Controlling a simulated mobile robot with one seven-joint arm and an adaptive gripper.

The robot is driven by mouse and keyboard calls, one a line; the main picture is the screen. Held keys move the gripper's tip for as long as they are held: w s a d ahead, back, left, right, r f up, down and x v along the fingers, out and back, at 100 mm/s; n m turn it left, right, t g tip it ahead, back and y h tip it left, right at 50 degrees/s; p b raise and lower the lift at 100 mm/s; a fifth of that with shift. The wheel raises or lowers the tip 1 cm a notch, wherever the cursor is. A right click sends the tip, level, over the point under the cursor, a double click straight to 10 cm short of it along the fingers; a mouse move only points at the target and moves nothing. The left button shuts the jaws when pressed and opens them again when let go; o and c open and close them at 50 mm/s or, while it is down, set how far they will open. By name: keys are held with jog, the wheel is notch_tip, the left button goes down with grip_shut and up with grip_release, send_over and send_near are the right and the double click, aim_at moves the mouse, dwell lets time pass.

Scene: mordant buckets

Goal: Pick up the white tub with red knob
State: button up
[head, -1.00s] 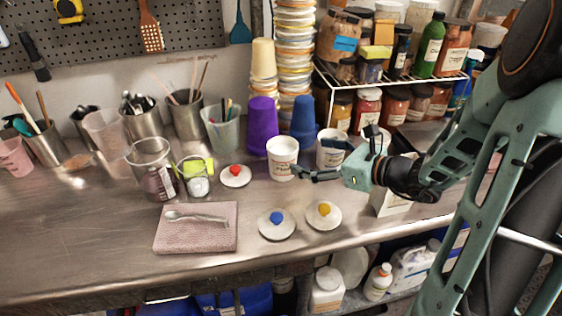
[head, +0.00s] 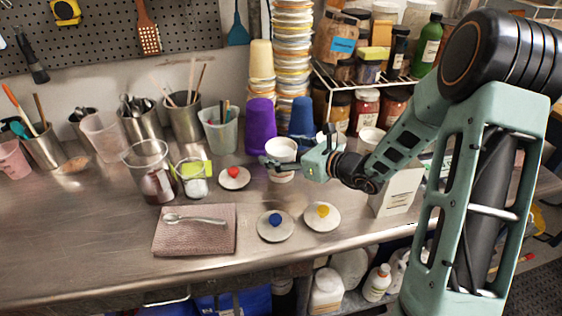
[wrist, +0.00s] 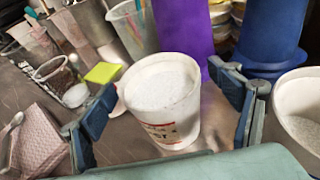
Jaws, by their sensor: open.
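A white tub (head: 281,148) with a red-marked label stands on the metal bench. In the wrist view this tub (wrist: 163,90) is open-topped with pale contents and sits between the pads of my gripper (wrist: 165,118), which is open. My gripper (head: 284,168) partly hides the tub in the head view. I cannot tell whether either pad touches it. No red knob shows on the tub. A white lid with a red knob (head: 234,176) lies flat on the bench to its left.
Lids with a blue knob (head: 276,225) and a yellow knob (head: 322,216) lie in front. A second white tub (wrist: 302,108) stands close right of my gripper. A purple cup stack (head: 260,127) and a blue one (head: 302,116) stand behind. A pink cloth (head: 194,236) with a spoon lies front left.

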jog(key=shift+w+a, duration=0.1)
jog(key=shift+c, duration=0.2)
jog(key=c, duration=1.2)
jog(key=shift+c, duration=1.3)
jog(key=shift+r, duration=0.15)
